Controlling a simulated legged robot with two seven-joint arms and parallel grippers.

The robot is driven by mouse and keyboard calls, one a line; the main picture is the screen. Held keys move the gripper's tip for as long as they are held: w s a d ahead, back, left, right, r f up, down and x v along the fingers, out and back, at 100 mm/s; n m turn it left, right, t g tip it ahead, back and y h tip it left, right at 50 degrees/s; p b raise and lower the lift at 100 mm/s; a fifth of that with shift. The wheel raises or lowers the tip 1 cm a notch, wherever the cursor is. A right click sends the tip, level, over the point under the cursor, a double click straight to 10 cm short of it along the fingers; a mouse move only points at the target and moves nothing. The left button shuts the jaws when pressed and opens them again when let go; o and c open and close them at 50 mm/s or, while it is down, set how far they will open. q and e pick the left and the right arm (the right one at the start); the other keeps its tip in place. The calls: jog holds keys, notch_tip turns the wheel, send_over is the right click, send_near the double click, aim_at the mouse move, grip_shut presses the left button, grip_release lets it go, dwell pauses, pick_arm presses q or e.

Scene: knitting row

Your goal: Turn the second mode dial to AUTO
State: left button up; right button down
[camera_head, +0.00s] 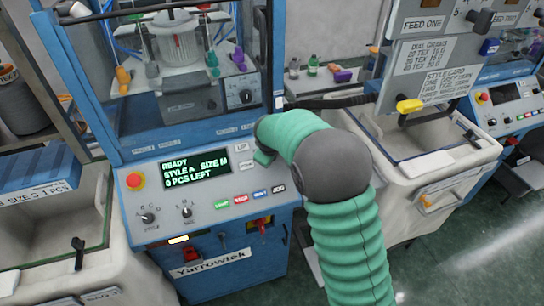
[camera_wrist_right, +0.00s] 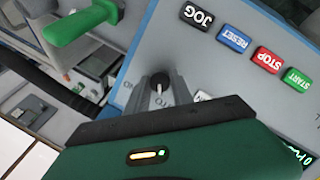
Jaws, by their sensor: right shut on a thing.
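The blue Yarrowtek machine's control panel (camera_head: 222,203) is at the centre of the head view. My right arm reaches over its right side, and the right hand (camera_head: 265,157) covers part of the panel. In the right wrist view my right gripper (camera_wrist_right: 161,92) is shut on a small dark round-headed dial knob (camera_wrist_right: 160,81). Its grey fingers stand on both sides of the knob. Lettering beside the fingers is partly covered, so I cannot read which mode the dial points to. The dial is hidden in the head view. My left gripper is not in view.
JOG (camera_wrist_right: 197,16), RESET (camera_wrist_right: 233,37), STOP (camera_wrist_right: 265,60) and START (camera_wrist_right: 297,79) buttons lie close to the gripper. A green handle (camera_wrist_right: 82,25) sticks out nearby. The display (camera_head: 196,172) reads READY, STYLE A, 0 PCS LEFT. A red stop button (camera_head: 135,181) is at the panel's left.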

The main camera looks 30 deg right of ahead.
jog(key=shift+w+r+n, duration=0.1)
jog(key=shift+w+n, duration=0.05)
jog(key=shift+n, duration=0.15)
jog(key=c, duration=1.1)
grip_release()
jog(key=v, duration=1.6)
jog(key=shift+a, duration=0.2)
jog(key=shift+r, duration=0.15)
